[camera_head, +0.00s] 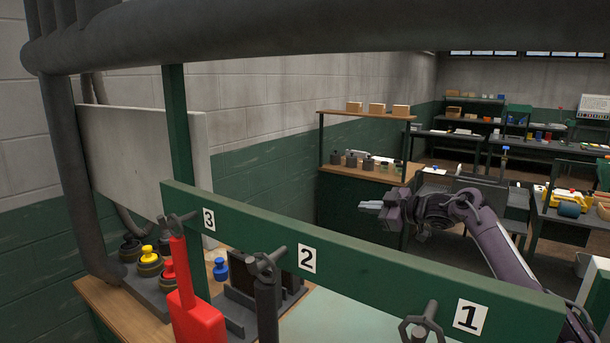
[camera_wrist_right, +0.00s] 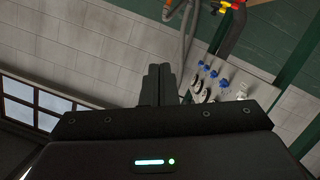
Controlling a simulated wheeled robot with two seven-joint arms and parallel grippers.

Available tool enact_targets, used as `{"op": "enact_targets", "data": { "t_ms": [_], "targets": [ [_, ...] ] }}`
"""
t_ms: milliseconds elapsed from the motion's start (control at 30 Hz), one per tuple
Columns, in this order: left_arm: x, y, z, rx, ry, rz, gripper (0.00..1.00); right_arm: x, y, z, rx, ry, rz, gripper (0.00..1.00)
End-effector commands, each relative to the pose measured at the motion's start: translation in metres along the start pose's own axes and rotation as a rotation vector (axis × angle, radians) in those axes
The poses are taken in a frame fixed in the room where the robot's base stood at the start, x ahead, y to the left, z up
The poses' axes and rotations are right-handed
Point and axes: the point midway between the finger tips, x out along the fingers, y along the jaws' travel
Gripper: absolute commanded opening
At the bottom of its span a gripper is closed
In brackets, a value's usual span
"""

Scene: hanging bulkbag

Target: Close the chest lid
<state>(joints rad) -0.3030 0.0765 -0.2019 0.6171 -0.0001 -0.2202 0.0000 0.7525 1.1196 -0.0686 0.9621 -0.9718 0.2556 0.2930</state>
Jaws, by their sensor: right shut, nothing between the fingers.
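I cannot make out a chest or its lid for sure in either view. My right gripper (camera_head: 370,206) is raised behind the green numbered beam, pointing left. Its fingers are shut and empty. In the right wrist view, the dark closed fingers (camera_wrist_right: 158,85) point towards a pale block wall, with nothing between them. My left gripper is not in view.
The green beam (camera_head: 340,262) with labels 1, 2 and 3 crosses the foreground. A red handle (camera_head: 195,315) and a thick grey pipe (camera_head: 300,40) stand close. A wooden shelf unit (camera_head: 365,180) and workbenches are farther back.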

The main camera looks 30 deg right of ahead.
Motion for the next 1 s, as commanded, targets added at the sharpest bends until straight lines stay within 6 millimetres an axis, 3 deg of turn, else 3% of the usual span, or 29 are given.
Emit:
{"op": "enact_targets", "data": {
  "t_ms": [167, 600, 1000],
  "targets": [
    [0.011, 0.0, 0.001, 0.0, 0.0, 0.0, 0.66, -0.012, -0.001, 0.005, -0.001, -0.002, 0.002, 0.0],
    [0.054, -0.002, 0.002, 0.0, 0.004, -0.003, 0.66, -0.072, -0.001, 0.004, -0.001, -0.002, 0.001, 0.0],
    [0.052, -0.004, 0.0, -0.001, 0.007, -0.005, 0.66, -0.08, 0.002, -0.003, 0.0, 0.001, 0.0, 0.0]
  ]
}}
